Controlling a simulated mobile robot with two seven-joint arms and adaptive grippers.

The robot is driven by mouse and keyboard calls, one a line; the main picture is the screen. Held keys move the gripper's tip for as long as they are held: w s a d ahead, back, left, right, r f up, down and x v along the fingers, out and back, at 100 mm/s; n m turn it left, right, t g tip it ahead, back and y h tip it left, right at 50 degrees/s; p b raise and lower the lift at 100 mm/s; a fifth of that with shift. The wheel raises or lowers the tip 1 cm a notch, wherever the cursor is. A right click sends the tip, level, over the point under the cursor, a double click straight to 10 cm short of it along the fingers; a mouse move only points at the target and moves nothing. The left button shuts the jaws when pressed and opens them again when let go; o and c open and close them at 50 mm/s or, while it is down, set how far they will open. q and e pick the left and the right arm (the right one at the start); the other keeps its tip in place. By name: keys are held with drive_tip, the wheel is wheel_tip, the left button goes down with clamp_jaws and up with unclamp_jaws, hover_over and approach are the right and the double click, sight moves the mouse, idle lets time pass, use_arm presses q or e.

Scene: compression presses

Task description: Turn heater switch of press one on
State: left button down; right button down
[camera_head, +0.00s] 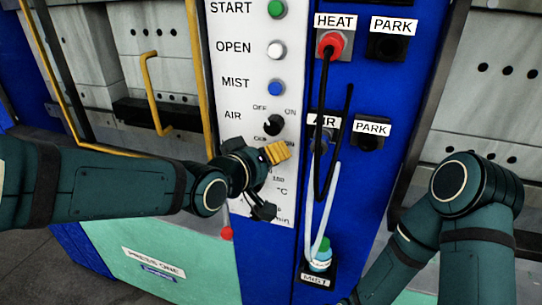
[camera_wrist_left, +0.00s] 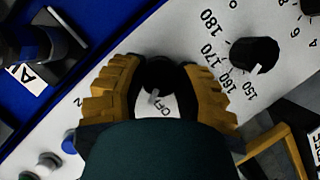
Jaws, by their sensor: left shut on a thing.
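The heater switch (camera_wrist_left: 158,73) is a black round knob on the white control panel of press one. In the left wrist view it sits between the yellow fingertips of my left gripper (camera_head: 277,152), which is shut on it. Its white pointer mark lies close to the letters OFF. In the head view the gripper hides this knob, just below the black AIR switch (camera_head: 273,125). My right arm (camera_head: 475,215) is at the right, and its gripper is out of the picture.
Green START (camera_head: 277,8), white OPEN (camera_head: 276,49) and blue MIST (camera_head: 276,88) buttons are above. A black temperature dial (camera_wrist_left: 255,56) is close by the gripper.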

use_arm(q)
drive_tip(key=shift+r+m+y+p, duration=0.2)
drive_tip(key=shift+m+y+p, duration=0.1)
drive_tip(key=shift+p, duration=0.2)
drive_tip(key=m+p, duration=0.1)
drive_tip(key=p, duration=0.2)
drive_tip(key=shift+r+m+y+p, duration=0.15)
drive_tip(key=shift+m+y+p, duration=0.15)
drive_tip(key=shift+y, duration=0.1)
drive_tip(key=m+y+p, duration=0.1)
drive_tip(key=m+p, duration=0.1)
drive_tip(key=p, duration=0.2)
drive_tip(key=m+y+p, duration=0.1)
drive_tip(key=m+p, duration=0.1)
drive_tip(key=p, duration=0.2)
drive_tip(key=shift+d+t+y, duration=0.15)
drive_tip(key=shift+t+y, duration=0.15)
drive_tip(key=shift+y, duration=0.1)
drive_tip(key=shift+f+m+t+y+p, duration=0.3)
drive_tip(key=shift+m+y+p, duration=0.3)
drive_tip(key=shift+m+p, duration=0.3)
drive_tip(key=c, duration=0.6)
unclamp_jaws()
drive_tip(key=shift+r, duration=0.1)
